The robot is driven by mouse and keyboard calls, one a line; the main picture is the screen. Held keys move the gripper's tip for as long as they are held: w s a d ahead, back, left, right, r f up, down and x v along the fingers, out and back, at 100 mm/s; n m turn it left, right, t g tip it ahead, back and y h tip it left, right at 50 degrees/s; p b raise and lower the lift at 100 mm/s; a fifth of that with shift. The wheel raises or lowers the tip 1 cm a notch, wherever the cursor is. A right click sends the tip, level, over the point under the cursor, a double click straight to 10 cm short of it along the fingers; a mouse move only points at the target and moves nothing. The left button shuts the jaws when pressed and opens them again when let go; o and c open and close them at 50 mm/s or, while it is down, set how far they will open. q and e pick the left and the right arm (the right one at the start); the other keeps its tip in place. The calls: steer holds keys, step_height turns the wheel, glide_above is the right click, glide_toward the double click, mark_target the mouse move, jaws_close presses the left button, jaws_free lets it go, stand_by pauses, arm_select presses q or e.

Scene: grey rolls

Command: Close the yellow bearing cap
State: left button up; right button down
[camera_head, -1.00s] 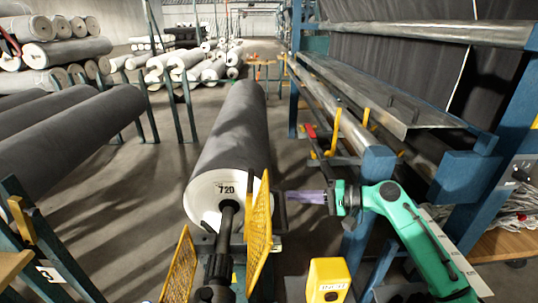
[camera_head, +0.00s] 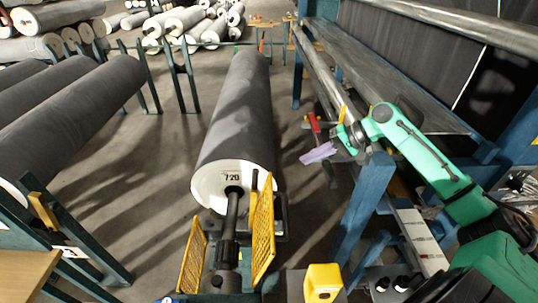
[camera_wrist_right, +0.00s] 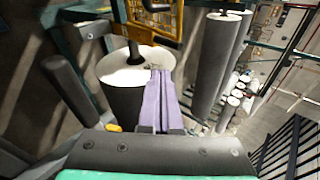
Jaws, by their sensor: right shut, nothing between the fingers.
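A yellow perforated panel (camera_head: 263,230) stands upright right of the black shaft (camera_head: 230,228) at the near end of a grey roll (camera_head: 240,115). A second yellow perforated panel (camera_head: 193,255) stands upright left of the shaft. The pair stands apart with the shaft uncovered between; I cannot tell which is the bearing cap. Yellow mesh also shows in the right wrist view (camera_wrist_right: 155,18). My right gripper (camera_head: 305,158) has purple fingers, shut and empty, right of the roll and apart from the panels. Its fingers show in the wrist view (camera_wrist_right: 160,75). My left gripper is not in view.
A yellow box (camera_head: 322,283) stands at the bottom, right of the panels. A blue post (camera_head: 363,205) and a long metal bar (camera_head: 325,75) lie close to my right arm. Dark rolls (camera_head: 75,130) rest on a rack at left. Floor between roll and rack is clear.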

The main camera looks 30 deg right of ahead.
steer(key=a+r+p+x, duration=0.1)
steer(key=r+p+x, duration=0.1)
steer(key=x, duration=1)
steer(key=shift+w+a+p, duration=0.55)
steer(key=shift+p, duration=0.05)
steer(key=shift+f, duration=0.1)
